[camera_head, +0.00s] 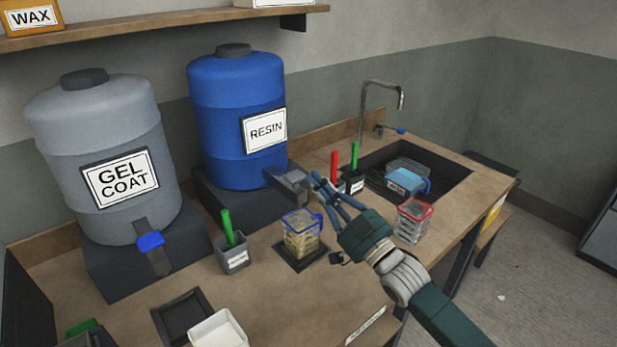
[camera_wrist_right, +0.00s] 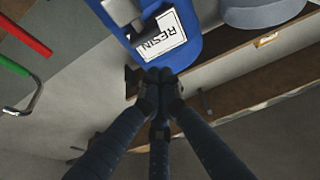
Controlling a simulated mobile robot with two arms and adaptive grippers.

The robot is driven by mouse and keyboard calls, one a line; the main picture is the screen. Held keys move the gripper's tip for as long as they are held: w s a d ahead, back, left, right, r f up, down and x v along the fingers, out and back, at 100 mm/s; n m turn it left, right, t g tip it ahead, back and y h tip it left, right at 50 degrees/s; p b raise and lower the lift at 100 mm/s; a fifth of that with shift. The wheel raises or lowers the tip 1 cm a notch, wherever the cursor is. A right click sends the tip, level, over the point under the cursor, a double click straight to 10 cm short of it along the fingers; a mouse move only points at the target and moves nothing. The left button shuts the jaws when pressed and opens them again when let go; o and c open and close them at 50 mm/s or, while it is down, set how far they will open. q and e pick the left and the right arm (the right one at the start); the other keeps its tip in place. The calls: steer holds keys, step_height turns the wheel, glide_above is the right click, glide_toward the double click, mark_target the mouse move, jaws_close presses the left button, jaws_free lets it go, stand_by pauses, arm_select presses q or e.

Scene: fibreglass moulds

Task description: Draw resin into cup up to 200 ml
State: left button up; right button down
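The blue resin drum (camera_head: 235,120) stands on a dark block at the back of the counter, with a grey tap (camera_head: 289,184) at its lower right. A clear cup with a blue rim and handle (camera_head: 301,236) stands upright on a dark square pad (camera_head: 298,260) below and in front of the tap. Yellowish contents show in the cup; its level marks are too small to read. My right gripper (camera_head: 320,185) is beside the tap. In the right wrist view its fingertips (camera_wrist_right: 160,80) come together, with nothing visible between them. The tap's lever cannot be made out. My left gripper is out of view.
A gel coat drum (camera_head: 100,150) with a blue-levered tap stands left. A grey holder with a green tool (camera_head: 233,252) is left of the cup. A red-rimmed cup (camera_head: 413,222) is right of it. A sink (camera_head: 450,182) holding a blue-handled container lies beyond.

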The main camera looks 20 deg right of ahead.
steer(key=b+v, duration=0.1)
steer(key=v, duration=0.4)
steer(key=shift+s+d+f, duration=0.15)
steer(key=shift+s+d, duration=0.05)
steer(key=shift+s, duration=0.1)
stand_by(0.6)
